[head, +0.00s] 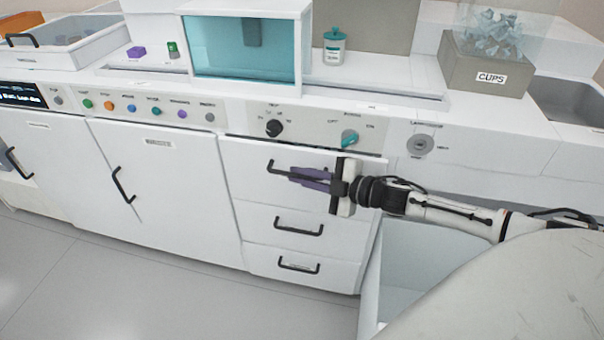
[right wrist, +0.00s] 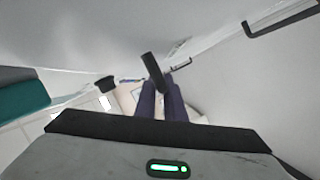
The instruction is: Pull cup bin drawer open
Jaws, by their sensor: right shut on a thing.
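The white cabinet has a stack of three drawers in the head view. The top drawer (head: 243,185) has a black bar handle (head: 272,166), partly hidden by my right gripper. My right gripper (head: 305,177), with purple fingers, reaches in from the right and is shut on this handle. The right wrist view shows the purple fingers (right wrist: 161,105) closed at a black bar (right wrist: 153,68). The top drawer looks closed or nearly so; I cannot tell whether there is a small gap. No drawer label is readable. My left gripper is not in view.
Below are the middle handle (head: 299,228) and lower handle (head: 298,266). An open white bin (head: 372,290) stands right of the drawers, under my right arm. A grey box labelled CUPS (head: 468,75) sits on the counter. The floor (head: 130,290) at front left is clear.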

